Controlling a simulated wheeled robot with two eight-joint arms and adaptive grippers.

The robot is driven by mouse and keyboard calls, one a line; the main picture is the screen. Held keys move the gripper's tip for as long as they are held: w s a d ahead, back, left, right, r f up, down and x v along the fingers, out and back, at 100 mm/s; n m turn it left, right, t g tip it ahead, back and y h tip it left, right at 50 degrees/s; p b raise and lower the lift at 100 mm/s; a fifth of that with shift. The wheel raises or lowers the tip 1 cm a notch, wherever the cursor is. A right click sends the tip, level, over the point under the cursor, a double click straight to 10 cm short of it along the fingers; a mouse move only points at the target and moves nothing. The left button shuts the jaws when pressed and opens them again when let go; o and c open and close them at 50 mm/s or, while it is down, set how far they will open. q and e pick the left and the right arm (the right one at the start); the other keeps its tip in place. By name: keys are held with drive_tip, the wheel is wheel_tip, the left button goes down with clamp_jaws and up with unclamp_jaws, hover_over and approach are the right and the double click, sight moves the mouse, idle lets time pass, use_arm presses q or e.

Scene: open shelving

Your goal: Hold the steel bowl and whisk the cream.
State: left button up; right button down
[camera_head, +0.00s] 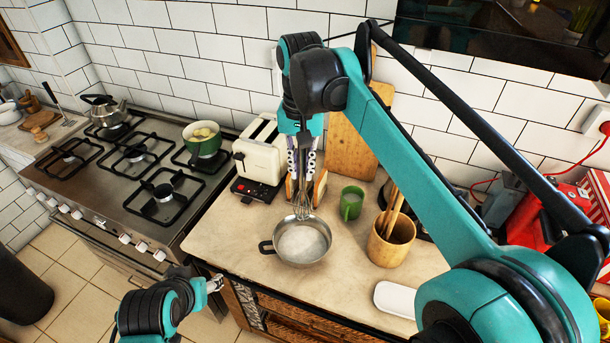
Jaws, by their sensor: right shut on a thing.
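The steel bowl (318,260) sits on the counter in front of the toaster, its dark handle pointing left. White cream (301,243) lies in it. My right gripper (303,172) points down above the bowl, shut on the whisk (303,206). The whisk hangs upright, its wires reaching down to the far part of the bowl; how deep its tip goes is unclear. My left gripper (214,284) is low at the counter's front edge, left of the bowl and apart from it. Its fingers are too small to read.
A cream toaster (257,152), a green mug (351,203) and a wooden utensil pot (391,240) stand close around the bowl. A white dish (396,299) lies at front right. The stove (150,205) with a green pot (202,140) is at left. Counter left of the bowl is clear.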

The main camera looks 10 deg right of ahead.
use_arm(q)
drive_tip(key=shift+w+d, duration=0.15)
drive_tip(key=shift+w, duration=0.15)
drive_tip(key=shift+c, duration=0.2)
use_arm(e)
drive_tip(key=shift+w+r, duration=0.15)
drive_tip(key=shift+r, duration=0.15)
drive_tip(key=shift+a+r, duration=0.1)
drive_tip(key=shift+r, duration=0.05)
drive_tip(key=shift+s+a, duration=0.1)
drive_tip(key=shift+s, duration=0.2)
drive_tip(key=shift+w, duration=0.1)
use_arm(q)
drive_tip(key=m+g, duration=0.7)
drive_tip(key=m, duration=1.1)
hover_over(259, 244)
wheel_tip(259, 244, down, 2)
drive_tip(key=shift+f, duration=0.7)
wheel_tip(259, 244, down, 11)
drive_tip(key=shift+r, duration=0.1)
